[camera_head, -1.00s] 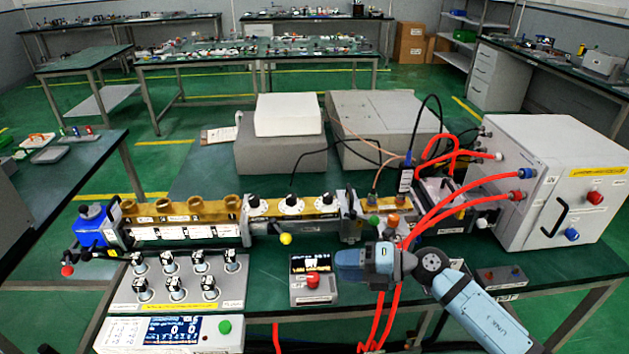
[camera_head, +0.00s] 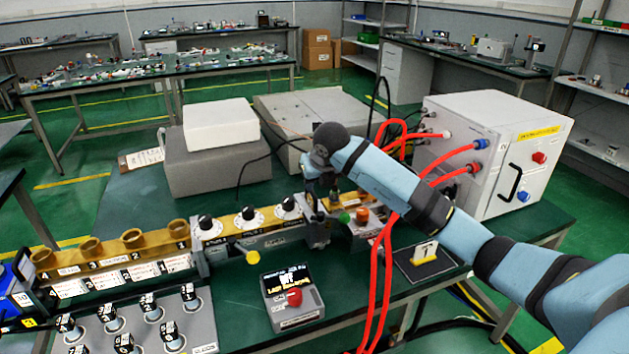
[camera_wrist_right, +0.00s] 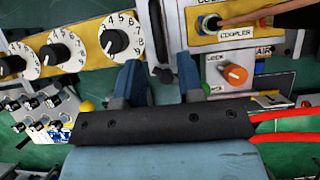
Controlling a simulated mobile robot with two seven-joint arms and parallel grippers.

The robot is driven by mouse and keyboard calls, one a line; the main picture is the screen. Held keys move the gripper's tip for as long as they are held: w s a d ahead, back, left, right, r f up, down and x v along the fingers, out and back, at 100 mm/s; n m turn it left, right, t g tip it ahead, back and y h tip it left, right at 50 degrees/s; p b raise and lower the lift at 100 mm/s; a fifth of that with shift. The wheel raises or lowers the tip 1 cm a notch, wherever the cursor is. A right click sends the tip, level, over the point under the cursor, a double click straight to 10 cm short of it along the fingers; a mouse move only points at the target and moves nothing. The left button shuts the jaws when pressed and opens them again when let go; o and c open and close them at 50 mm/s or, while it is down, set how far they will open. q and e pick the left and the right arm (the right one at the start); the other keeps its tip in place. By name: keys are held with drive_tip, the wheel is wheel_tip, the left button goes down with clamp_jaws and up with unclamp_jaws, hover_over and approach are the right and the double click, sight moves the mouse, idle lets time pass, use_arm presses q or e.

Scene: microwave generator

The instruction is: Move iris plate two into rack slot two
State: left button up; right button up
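My right gripper (camera_head: 322,196) reaches down over the bench line, between the white dials and the coupler section. In the right wrist view its two fingers (camera_wrist_right: 160,78) stand apart, with a dark and grey metal part behind the gap. I see no plate clearly held. Several posts with black-and-white number labels stand in a grey tray (camera_head: 203,330) at the lower left; I cannot tell whether this is the rack. Iris plate two cannot be picked out surely. My left gripper is out of view.
A gold section with numbered rings (camera_head: 135,238) runs along the left. A control box with a red button (camera_head: 293,298) stands in front. Red hoses (camera_head: 388,265) hang from the white cabinet (camera_head: 490,150) across the bench beside my right arm. A grey block (camera_head: 218,165) stands behind.

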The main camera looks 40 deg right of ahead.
sight(313, 192)
drive_tip(key=b+x, duration=0.1)
drive_tip(key=x, duration=0.2)
drive_tip(key=shift+a+f+b, duration=0.1)
drive_tip(key=shift+b, duration=0.2)
drive_tip(key=shift+b+x, duration=0.7)
drive_tip(key=shift+x, duration=0.45)
drive_tip(key=shift+w+f+b, duration=0.35)
drive_tip(key=shift+f, duration=0.25)
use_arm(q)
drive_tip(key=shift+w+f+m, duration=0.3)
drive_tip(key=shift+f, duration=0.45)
use_arm(e)
drive_tip(key=shift+w+f, duration=0.2)
drive_tip(key=shift+f, duration=0.15)
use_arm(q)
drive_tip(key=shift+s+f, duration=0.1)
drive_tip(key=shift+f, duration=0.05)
use_arm(e)
clamp_jaws()
drive_tip(key=shift+r, duration=0.2)
